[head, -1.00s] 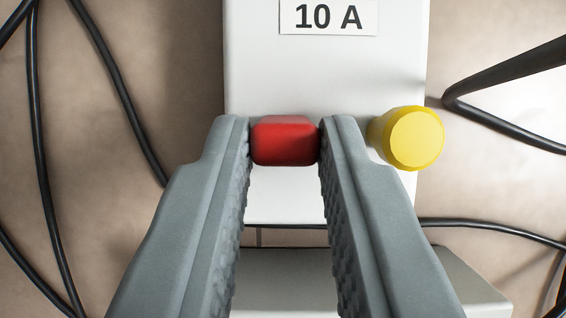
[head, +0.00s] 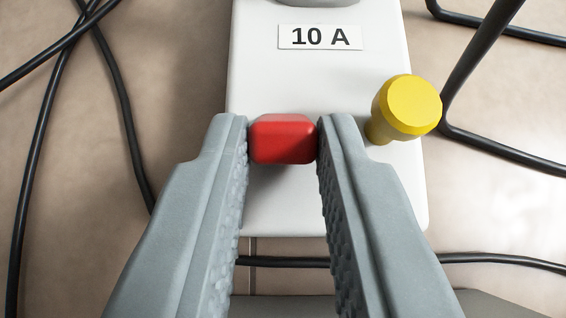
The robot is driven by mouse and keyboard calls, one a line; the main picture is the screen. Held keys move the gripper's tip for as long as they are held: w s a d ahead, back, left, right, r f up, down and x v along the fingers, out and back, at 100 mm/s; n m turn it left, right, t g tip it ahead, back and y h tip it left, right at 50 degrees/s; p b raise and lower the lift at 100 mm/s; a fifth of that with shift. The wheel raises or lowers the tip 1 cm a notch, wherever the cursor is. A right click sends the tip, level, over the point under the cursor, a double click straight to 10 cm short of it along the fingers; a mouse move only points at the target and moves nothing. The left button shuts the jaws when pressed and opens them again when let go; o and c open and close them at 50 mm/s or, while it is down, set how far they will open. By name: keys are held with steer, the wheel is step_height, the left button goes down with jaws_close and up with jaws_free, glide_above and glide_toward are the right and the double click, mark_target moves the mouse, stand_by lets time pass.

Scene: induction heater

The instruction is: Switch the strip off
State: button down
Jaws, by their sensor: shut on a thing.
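The white power strip (head: 330,85) runs up the middle of the head view, with a "10 A" label (head: 320,37) near the top. My gripper (head: 283,138) is shut on a red block-shaped switch (head: 283,140), with one grey finger on each side of it. The switch's underside and how it meets the strip are hard to see. A yellow knob (head: 412,106) on a short stem stands on the strip's right side, just right of my right finger and apart from it.
Black cables (head: 38,150) lie on the beige surface (head: 180,60) at the left. More black cable (head: 500,148) bends at the right, and one (head: 470,257) runs across below the strip. A grey edge (head: 490,304) shows at the bottom.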

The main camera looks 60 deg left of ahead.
steer(key=shift+w+r, duration=0.1)
steer(key=c, duration=1.6)
jaws_free()
steer(key=shift+o, duration=0.2)
steer(key=shift+d, duration=0.1)
steer(key=v, duration=1.7)
steer(key=shift+r, duration=0.1)
